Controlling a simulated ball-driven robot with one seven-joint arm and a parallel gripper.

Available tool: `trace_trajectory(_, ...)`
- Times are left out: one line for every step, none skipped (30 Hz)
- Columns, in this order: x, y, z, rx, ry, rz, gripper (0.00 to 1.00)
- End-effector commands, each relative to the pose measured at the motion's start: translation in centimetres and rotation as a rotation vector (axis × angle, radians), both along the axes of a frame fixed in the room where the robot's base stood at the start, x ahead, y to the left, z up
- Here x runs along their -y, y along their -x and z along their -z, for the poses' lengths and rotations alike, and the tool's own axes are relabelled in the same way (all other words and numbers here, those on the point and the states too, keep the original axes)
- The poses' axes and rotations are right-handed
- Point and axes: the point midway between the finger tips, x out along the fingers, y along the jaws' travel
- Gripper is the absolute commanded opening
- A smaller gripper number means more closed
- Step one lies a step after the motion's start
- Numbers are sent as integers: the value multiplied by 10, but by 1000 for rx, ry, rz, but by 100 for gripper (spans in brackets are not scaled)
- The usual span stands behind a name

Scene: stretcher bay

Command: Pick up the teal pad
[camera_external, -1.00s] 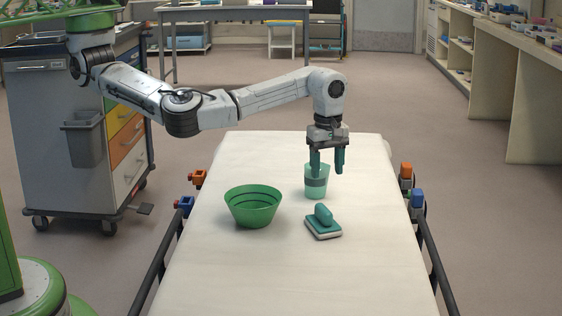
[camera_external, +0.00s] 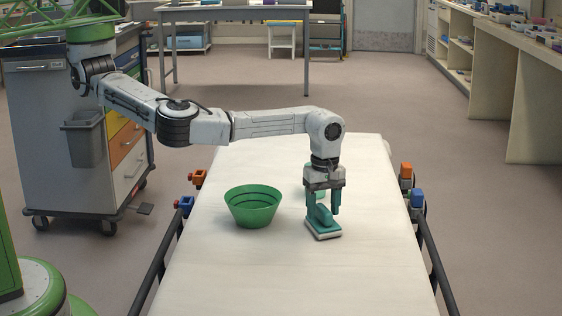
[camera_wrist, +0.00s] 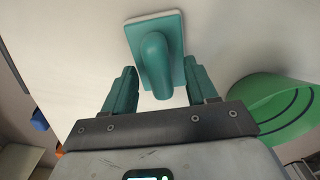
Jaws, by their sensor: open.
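The teal pad (camera_external: 323,228) lies on the white stretcher top, a flat block with a pale underside and a rounded raised handle. In the wrist view the pad (camera_wrist: 168,35) is at the top centre, its handle pointing toward me. My gripper (camera_external: 323,207) is lowered over the pad, pointing down. In the wrist view my gripper (camera_wrist: 161,90) has its two teal fingers apart, one on each side of the handle. The fingers look clear of the handle, with nothing held. The outside view does not show how close the fingertips are to the pad.
A green bowl (camera_external: 253,207) stands on the stretcher (camera_external: 240,275) left of the pad; it also shows in the wrist view (camera_wrist: 285,100). A pale green cup behind my gripper is almost wholly hidden. The stretcher's front is clear. Dark rails run along both sides.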

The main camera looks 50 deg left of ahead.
Motion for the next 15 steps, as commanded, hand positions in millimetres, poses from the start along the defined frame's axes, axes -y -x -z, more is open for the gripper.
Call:
trace_trajectory(0, 0, 5, -1, 1, 0, 57)
trace_trajectory(0, 0, 7, -1, 1, 0, 57)
trace_trajectory(0, 0, 8, -2, 1, -1, 57)
trace_trajectory(0, 0, 9, 0, 1, -1, 57)
trace_trajectory(0, 0, 9, 0, 1, -1, 57)
trace_trajectory(0, 0, 9, 0, 1, -1, 57)
trace_trajectory(0, 0, 9, 0, 1, -1, 57)
trace_trajectory(0, 0, 8, 0, 1, -1, 57)
trace_trajectory(0, 0, 8, 0, 1, -1, 57)
trace_trajectory(0, 0, 8, 0, 1, -1, 57)
trace_trajectory(0, 0, 8, 0, 1, -1, 55)
trace_trajectory(0, 0, 8, 0, 1, -1, 51)
trace_trajectory(0, 0, 8, 0, 1, -1, 48)
trace_trajectory(0, 0, 8, 0, 1, -1, 45)
trace_trajectory(0, 0, 8, 0, 1, -1, 41)
